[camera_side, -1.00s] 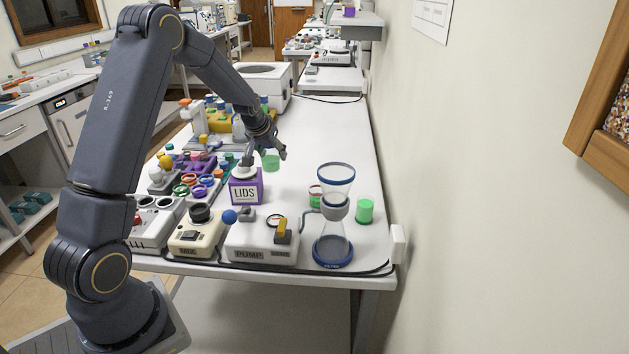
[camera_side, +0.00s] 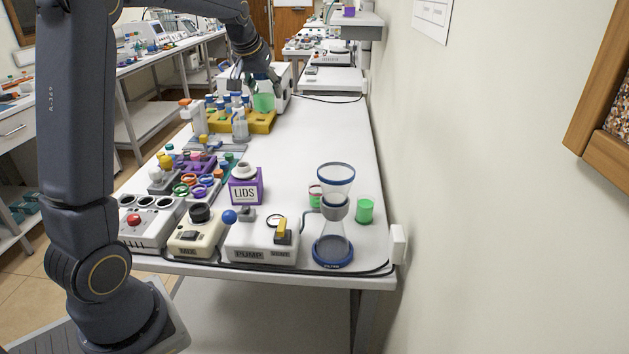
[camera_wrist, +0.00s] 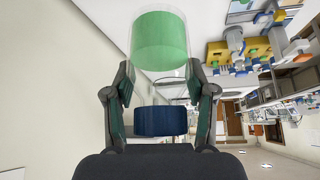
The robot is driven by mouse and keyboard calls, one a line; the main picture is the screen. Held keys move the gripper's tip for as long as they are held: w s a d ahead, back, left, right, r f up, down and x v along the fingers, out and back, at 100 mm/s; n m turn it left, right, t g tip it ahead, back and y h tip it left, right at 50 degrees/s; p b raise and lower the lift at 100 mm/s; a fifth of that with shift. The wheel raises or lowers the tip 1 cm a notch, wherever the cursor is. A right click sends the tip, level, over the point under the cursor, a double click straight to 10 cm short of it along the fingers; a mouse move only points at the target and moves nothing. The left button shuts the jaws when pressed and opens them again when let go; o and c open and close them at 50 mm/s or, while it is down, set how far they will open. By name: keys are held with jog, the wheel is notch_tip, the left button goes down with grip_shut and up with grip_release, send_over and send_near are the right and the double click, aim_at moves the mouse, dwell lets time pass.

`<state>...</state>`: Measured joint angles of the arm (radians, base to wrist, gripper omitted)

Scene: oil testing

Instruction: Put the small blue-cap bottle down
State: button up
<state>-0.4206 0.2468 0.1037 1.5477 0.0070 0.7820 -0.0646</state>
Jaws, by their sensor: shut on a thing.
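The small blue-cap bottle (camera_wrist: 160,42) is clear with green liquid in its lower part. In the wrist view its blue cap (camera_wrist: 160,121) lies nearest the palm, and the liquid end points away. My gripper (camera_wrist: 160,84) has one finger on each side of the bottle and is shut on it. In the side view my gripper (camera_side: 272,83) points down at the far part of the bench. The bottle's green liquid (camera_side: 263,102) shows below it, by the right end of the yellow rack (camera_side: 262,127). The bottle's cap is hidden there, and its height above the bench is unclear.
The yellow rack holds several bottles, and a clear wash bottle (camera_side: 240,124) stands in front. A white machine (camera_side: 285,78) stands behind. The white bench top (camera_side: 325,130) is clear to the right. A filter flask (camera_side: 333,235) and green beaker (camera_side: 365,211) stand near the front.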

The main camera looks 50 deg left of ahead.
jog(key=w+d+m+h, duration=0.1)
jog(key=w+d, duration=0.2)
jog(key=d, duration=0.8)
jog(key=w+d+m, duration=0.1)
jog(key=w+d, duration=0.2)
jog(key=d, duration=0.8)
jog(key=w+d+m+h, duration=0.1)
jog(key=w+d, duration=0.2)
jog(key=d, duration=0.8)
jog(key=shift+t, duration=0.4)
jog(key=f, duration=3)
jog(key=shift+s+a+f, duration=0.15)
jog(key=shift+s+f, duration=0.05)
jog(key=shift+f, duration=0.2)
jog(key=o, duration=1.3)
jog(key=shift+f, duration=0.15)
jog(key=v, duration=0.8)
jog(key=shift+w, duration=0.1)
